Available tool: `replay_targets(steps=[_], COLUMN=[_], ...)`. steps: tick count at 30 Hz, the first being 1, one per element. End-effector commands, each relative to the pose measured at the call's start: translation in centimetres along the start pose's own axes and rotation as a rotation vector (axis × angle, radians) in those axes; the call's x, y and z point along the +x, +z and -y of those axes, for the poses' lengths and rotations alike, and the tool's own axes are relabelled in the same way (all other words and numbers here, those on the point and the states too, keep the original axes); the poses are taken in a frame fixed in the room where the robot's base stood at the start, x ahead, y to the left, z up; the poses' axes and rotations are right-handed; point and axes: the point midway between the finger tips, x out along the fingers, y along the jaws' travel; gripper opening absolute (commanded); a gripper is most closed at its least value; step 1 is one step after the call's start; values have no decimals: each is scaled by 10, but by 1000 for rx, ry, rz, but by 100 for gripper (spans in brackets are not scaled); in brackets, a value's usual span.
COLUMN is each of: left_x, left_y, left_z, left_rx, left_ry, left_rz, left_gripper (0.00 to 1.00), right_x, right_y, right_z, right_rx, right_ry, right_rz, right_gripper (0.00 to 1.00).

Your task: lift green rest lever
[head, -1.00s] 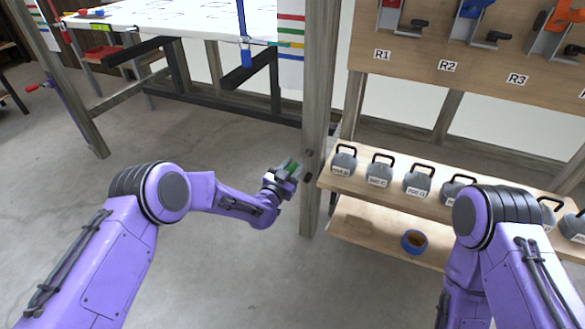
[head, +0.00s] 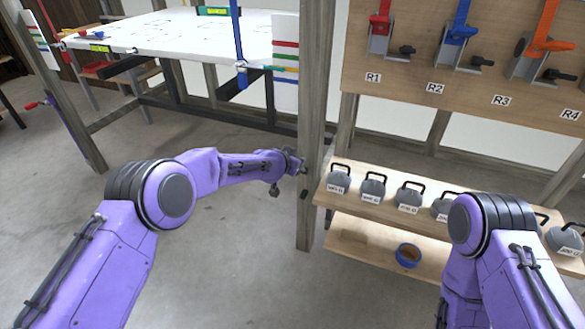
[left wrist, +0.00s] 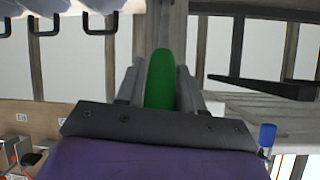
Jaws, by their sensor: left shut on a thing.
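The green rest lever (left wrist: 160,78) stands upright between the two fingers of my left gripper (left wrist: 159,90) in the left wrist view, with its rounded end showing past them. In the head view my left gripper (head: 299,165) is beside the wooden post (head: 315,120), and the lever is hidden there. The gripper is shut on the lever. My right arm shows at the right of the head view, but its gripper is out of view.
A shelf (head: 326,203) with several grey weights (head: 340,180) stands right of the post. A blue tape roll (head: 408,256) lies on the lower shelf. Above is a board (head: 400,76) with coloured levers. A white roof panel (head: 170,38) is at the back left. The floor in front is clear.

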Motion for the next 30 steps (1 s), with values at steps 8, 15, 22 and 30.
replay_targets(steps=[8, 15, 22, 30], left_x=[5, 6, 6, 6], left_y=[-15, -17, -16, -14], left_z=[3, 4, 4, 4], left_rx=[-6, -7, -7, -6], left_ry=[11, 13, 13, 14], left_rz=[64, 75, 75, 78], left_gripper=[0, 0, 47, 59], right_x=[3, 3, 3, 3], right_y=[1, 1, 1, 1], right_z=[0, 0, 0, 0], right_rx=[0, 0, 0, 0], right_ry=[0, 0, 0, 0], right_rz=[0, 0, 0, 0], right_gripper=[43, 43, 43, 43])
